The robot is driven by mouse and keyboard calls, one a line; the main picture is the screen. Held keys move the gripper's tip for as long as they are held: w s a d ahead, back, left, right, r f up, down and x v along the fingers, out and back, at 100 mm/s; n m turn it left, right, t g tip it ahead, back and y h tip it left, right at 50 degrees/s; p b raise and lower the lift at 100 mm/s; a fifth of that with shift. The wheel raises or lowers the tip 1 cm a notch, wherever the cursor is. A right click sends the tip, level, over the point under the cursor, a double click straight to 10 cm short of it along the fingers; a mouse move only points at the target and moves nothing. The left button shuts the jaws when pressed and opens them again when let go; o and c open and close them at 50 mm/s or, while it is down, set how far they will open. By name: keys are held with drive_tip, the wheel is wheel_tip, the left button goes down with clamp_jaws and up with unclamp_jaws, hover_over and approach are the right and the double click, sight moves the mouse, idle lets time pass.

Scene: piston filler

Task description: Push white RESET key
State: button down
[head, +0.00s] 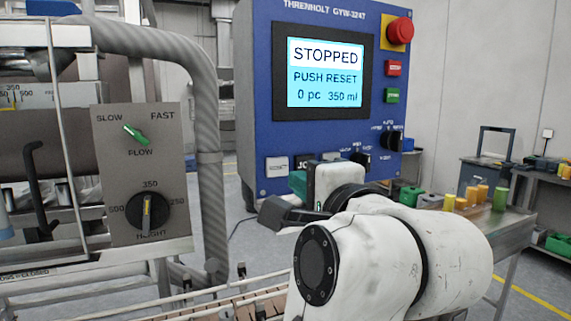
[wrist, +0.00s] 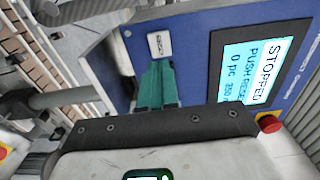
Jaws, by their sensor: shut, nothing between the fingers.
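The white RESET key (head: 277,166) sits at the lower left of the blue control panel (head: 262,60). In the wrist view the same key (wrist: 159,44) shows just beyond the fingertips, its face uncovered. My gripper (head: 297,182) is shut and empty, in front of the panel's lower edge, slightly right of and below the key in the head view. Its teal fingers (wrist: 156,68) lie side by side, tips pointing towards the key. A small gap shows between tips and key in the pictures; the depth between them is hard to tell. The screen (head: 325,74) reads STOPPED, PUSH RESET.
A black key (head: 303,162) beside RESET is partly hidden by my gripper. A red emergency button (head: 400,30), red key (head: 393,68) and green key (head: 392,96) are at the panel's right. A grey knob plate (head: 165,180) and ribbed hose (head: 207,130) stand left.

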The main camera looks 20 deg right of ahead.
sight(279, 168)
drive_tip(key=w+p, duration=0.1)
drive_tip(key=w, duration=0.5)
drive_tip(key=shift+w, duration=0.25)
